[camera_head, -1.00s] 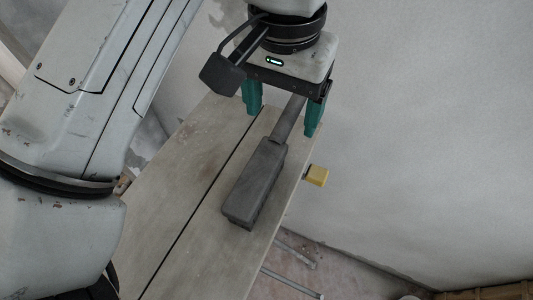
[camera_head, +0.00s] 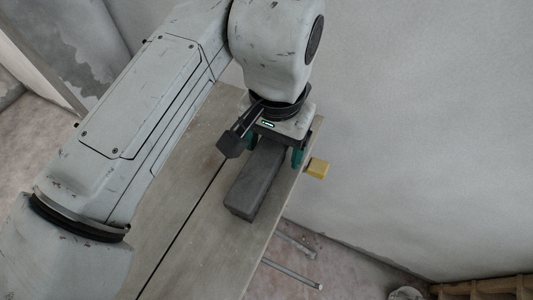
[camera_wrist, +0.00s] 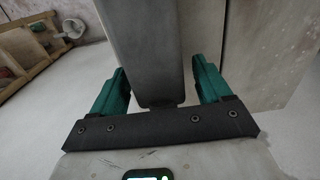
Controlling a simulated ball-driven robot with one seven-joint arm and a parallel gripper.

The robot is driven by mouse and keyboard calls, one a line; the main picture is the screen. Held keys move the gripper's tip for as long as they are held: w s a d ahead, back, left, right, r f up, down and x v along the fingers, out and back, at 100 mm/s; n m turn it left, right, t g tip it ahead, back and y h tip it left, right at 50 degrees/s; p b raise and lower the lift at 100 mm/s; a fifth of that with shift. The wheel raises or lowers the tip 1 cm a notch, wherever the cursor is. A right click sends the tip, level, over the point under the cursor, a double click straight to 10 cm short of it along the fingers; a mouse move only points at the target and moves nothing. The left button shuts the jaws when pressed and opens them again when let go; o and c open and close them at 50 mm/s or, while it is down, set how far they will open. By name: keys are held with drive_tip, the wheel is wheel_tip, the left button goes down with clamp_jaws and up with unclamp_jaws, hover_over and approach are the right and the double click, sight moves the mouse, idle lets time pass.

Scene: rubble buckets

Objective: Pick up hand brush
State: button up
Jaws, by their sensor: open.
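The hand brush (camera_head: 257,180) is a dark grey block lying on the plank table (camera_head: 201,224). Its handle end is hidden under my gripper in the head view. My gripper (camera_head: 277,158) is low over the handle end, with its green fingers apart. In the wrist view the brush (camera_wrist: 146,50) runs between the open fingers of my gripper (camera_wrist: 160,85), with a gap on each side.
A small yellow block (camera_head: 318,168) sits at the table's right edge, close to my gripper. A grey wall (camera_head: 420,130) rises on the right. Metal rods (camera_head: 291,274) show below the table edge. A wooden crate (camera_head: 487,288) stands on the floor at the lower right.

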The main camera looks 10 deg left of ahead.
drive_tip(key=shift+f, duration=0.2)
drive_tip(key=c, duration=1.1)
